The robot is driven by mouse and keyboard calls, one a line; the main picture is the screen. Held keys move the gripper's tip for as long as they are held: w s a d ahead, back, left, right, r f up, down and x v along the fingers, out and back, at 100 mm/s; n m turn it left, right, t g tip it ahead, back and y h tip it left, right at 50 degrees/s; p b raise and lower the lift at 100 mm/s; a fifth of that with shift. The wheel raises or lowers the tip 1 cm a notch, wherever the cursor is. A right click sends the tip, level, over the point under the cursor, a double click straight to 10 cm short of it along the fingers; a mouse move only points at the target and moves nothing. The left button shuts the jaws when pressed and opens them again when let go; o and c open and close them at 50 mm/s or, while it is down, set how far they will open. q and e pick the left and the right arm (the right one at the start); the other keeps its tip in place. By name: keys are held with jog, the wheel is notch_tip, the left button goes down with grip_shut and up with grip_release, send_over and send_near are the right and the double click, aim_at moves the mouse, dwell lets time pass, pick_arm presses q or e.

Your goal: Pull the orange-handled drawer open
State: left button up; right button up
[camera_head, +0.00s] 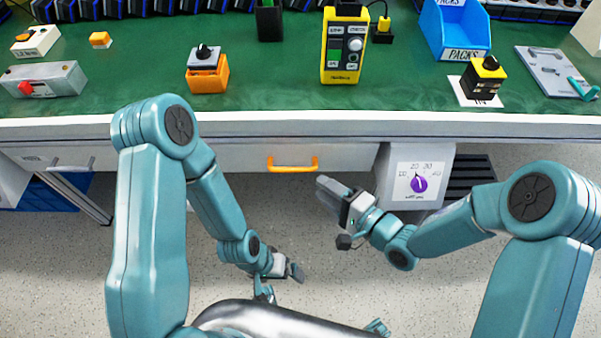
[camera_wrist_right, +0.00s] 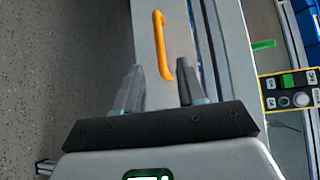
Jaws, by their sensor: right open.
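The orange handle (camera_head: 293,164) is a horizontal bar on the front of a light grey drawer (camera_head: 240,158) under the green bench top. The drawer front looks flush with the bench. My right gripper (camera_head: 328,187) is below and to the right of the handle, apart from it. In the right wrist view the handle (camera_wrist_right: 162,45) lies ahead of the open, empty fingers of the right gripper (camera_wrist_right: 160,85), its near end close to the gap between them. My left gripper (camera_head: 292,271) hangs low over the floor, away from the drawer; its jaws are too small to read.
A grey box with a purple dial (camera_head: 419,184) stands under the bench, right of my right gripper. A second drawer with a grey handle (camera_head: 70,164) is at the left. The bench top (camera_head: 280,90) holds switches and a yellow control box (camera_head: 343,50). Floor below is clear.

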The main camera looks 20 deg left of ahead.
jog(key=x, duration=0.8)
jog(key=shift+w+a+b, duration=0.2)
jog(key=shift+a+b, duration=0.1)
jog(key=shift+b, duration=0.15)
grip_shut()
